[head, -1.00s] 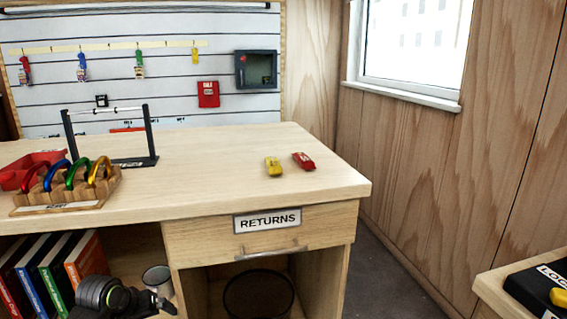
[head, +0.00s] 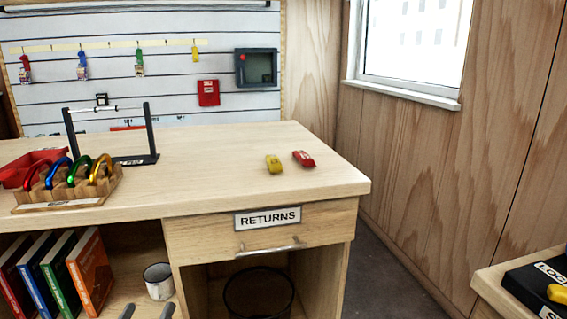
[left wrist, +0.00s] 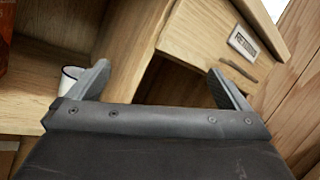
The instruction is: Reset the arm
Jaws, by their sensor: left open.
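My left gripper (left wrist: 160,85) is open and empty in the left wrist view, its two fingers spread wide in front of the desk. In the head view only its fingertips (head: 147,312) show at the bottom edge, below the white mug. The right gripper is in neither view.
The desk (head: 220,165) carries a carabiner rack (head: 70,195), a black stand (head: 152,135), a yellow item (head: 273,164) and a red one (head: 303,158). Below are the closed RETURNS drawer (head: 200,240), books (head: 90,270), a white mug (head: 158,281) and a dark bin (head: 258,295).

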